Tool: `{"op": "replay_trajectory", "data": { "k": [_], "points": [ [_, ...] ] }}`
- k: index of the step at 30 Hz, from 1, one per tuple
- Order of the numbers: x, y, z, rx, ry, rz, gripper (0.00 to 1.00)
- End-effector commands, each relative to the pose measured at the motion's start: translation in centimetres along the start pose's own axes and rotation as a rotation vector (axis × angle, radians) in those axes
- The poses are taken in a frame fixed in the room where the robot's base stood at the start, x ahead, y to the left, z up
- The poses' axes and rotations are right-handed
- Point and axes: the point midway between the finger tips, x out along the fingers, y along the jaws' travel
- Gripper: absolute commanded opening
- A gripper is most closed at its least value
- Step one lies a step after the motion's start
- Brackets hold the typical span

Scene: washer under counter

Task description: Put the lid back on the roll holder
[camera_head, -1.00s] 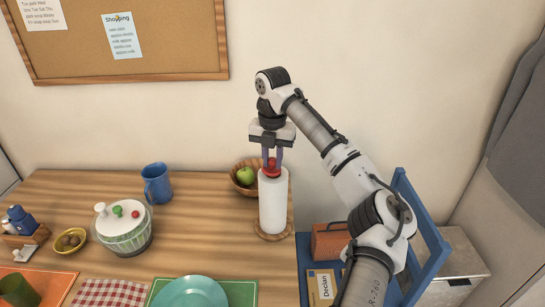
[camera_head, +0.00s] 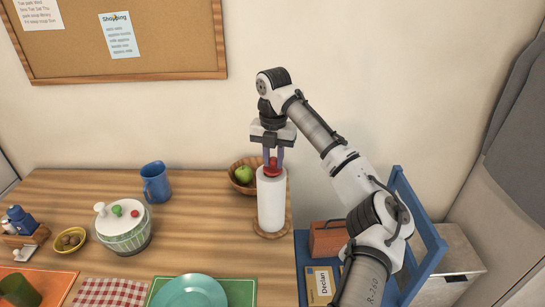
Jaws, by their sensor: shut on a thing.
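The roll holder stands upright on the table, with a white paper roll (camera_head: 271,205) on a round wooden base (camera_head: 272,231). The red lid (camera_head: 271,170) is at the top of the roll, with its knob up. My gripper (camera_head: 272,162) points straight down from above and is shut on the red lid's knob. The lid appears to sit at the roll's top end; its underside is hidden, so I cannot tell how it is seated.
A wooden bowl (camera_head: 236,185) with a green apple stands close behind and left of the roll.

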Motion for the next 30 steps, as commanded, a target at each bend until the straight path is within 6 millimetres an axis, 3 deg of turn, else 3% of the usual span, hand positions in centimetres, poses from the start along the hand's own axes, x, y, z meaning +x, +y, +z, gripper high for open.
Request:
{"op": "replay_trajectory", "data": {
  "k": [30],
  "points": [
    [-0.77, 0.51, -0.07, -0.001, -0.004, 0.004, 0.00]
  ]
}}
